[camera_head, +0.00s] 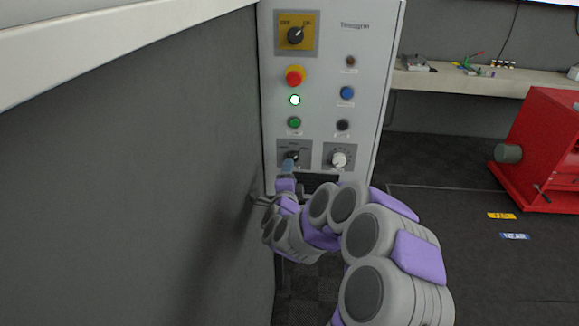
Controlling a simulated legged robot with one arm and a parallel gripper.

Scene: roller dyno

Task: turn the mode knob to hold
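A grey control cabinet (331,60) stands ahead with knobs and buttons on its face. At its lower left, a black knob (292,156) sits on a small dark plate with labels around it, too small to read; it looks like the mode knob. The knob's pointer direction is unclear.
A yellow-plated rotary switch (296,36), a red emergency button (294,76), a lit button (295,100) and a white-grey dial (339,159) are on the same panel. A grey wall (120,180) runs close on the left. A red machine (545,150) stands at right.

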